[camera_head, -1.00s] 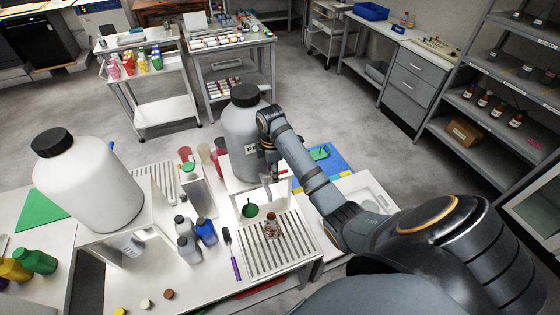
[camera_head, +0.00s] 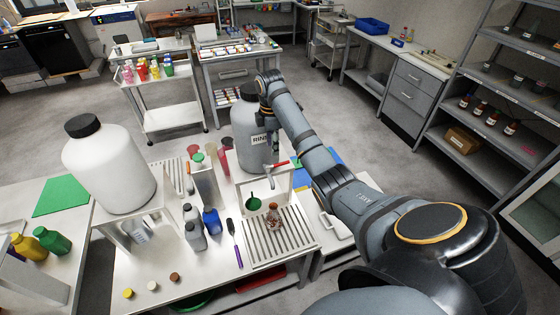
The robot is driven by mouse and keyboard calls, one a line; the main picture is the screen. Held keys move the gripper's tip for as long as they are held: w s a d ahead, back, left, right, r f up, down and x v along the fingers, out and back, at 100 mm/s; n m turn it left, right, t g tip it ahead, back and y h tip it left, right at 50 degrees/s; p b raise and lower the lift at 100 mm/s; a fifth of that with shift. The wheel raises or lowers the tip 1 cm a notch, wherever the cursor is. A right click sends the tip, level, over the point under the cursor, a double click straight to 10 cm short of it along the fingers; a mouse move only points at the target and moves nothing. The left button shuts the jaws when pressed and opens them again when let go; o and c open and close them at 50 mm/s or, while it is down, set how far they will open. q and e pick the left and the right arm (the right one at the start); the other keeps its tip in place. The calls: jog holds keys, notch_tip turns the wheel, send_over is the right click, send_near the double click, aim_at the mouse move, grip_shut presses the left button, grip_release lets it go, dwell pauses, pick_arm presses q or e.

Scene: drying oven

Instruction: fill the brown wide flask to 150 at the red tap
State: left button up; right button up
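The brown flask (camera_head: 274,218) stands upright on the slatted drip grid (camera_head: 288,243) in front of the small white stand. Its fill level and marks are too small to read. The red tap handle (camera_head: 281,163) is at the lower front of the grey container (camera_head: 247,128), whose label is partly covered and begins with "RIN". My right gripper (camera_head: 273,148) points down in front of the container, just above the tap, apart from the flask. Its fingers are too small and dark to tell open from shut. My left gripper is not in view.
A large white jug (camera_head: 108,170) stands on a raised stand at left. A green funnel (camera_head: 252,204) is beside the flask. Small caps (camera_head: 152,286) lie at the front.

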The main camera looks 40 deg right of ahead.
pick_arm(q)
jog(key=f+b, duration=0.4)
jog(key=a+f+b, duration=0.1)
jog(key=b, duration=0.1)
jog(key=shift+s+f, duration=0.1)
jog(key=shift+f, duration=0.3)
pick_arm(e)
jog(key=s+a+f+m, duration=0.3)
jog(key=s+f, duration=0.3)
jog(key=f, duration=0.5)
jog(key=s+a+f+m+t, duration=0.1)
jog(key=s+a+f+m, duration=0.2)
jog(key=s+f, duration=0.3)
jog(key=s+a+f+m, duration=0.3)
jog(key=s+f, duration=0.4)
jog(key=f, duration=1)
jog(key=shift+a+m+t+h, duration=0.3)
jog(key=shift+m+t+h, duration=0.1)
jog(key=shift+m, duration=0.2)
jog(key=shift+f, duration=0.1)
